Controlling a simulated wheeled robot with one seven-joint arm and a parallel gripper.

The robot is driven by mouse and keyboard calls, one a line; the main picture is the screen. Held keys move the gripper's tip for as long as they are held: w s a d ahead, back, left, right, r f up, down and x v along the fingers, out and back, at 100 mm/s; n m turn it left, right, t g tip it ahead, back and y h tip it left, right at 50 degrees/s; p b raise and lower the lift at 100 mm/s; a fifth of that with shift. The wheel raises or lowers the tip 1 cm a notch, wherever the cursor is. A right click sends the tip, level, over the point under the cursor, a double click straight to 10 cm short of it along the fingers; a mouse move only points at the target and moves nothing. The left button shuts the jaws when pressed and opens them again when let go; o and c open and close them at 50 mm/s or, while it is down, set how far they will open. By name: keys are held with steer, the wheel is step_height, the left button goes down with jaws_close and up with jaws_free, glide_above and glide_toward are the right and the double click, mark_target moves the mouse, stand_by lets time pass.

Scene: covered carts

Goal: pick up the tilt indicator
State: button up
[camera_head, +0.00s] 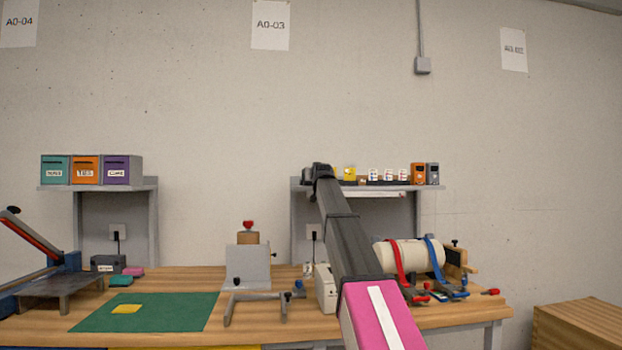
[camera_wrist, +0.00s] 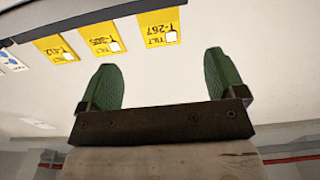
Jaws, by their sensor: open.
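Three yellow tilt indicators show upside down along the top of the wrist view. They are marked T-267 (camera_wrist: 158,29), T-305 (camera_wrist: 101,39) and T-412 (camera_wrist: 56,48). In the head view a small yellow item (camera_head: 349,173) shows on the right shelf beside my arm's far end; its marking is too small to read. My gripper (camera_wrist: 160,65) is open, with two green fingers and nothing between them. The T-267 indicator shows above the gap between the fingers, apart from them. In the head view my arm hides part of the shelf.
The right shelf (camera_head: 400,187) also holds several white-and-red items (camera_head: 388,175) and orange (camera_head: 417,173) and grey (camera_head: 432,174) boxes. Below is a wooden bench (camera_head: 180,277) with a grey stand (camera_head: 247,266) and a white roll (camera_head: 410,257) with straps.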

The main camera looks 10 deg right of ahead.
steer(key=w, duration=0.9)
steer(key=shift+w+r, duration=0.2)
steer(key=shift+w, duration=0.05)
steer(key=c, duration=1)
